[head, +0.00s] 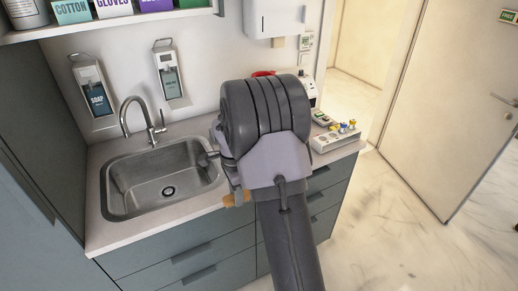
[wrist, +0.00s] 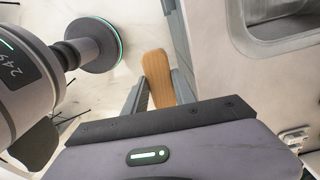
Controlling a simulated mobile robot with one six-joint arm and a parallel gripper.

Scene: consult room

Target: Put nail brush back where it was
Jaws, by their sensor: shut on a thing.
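The nail brush, with a plain wooden back (wrist: 157,72), is held between the two fingers of my gripper (wrist: 160,88) in the wrist view. Its bristles are not visible. In the head view, a small tan part of the brush (head: 241,198) shows below my gripper (head: 232,186), by the counter's front edge and right of the sink. My arm hides the rest of it and part of the counter behind.
A steel sink (head: 160,178) with a curved tap (head: 140,118) is set in the counter (head: 150,234). Two wall dispensers (head: 92,88) (head: 171,77) hang behind it. A grey device with coloured knobs (head: 337,137) stands at the counter's right end. Open floor (head: 410,230) lies to the right.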

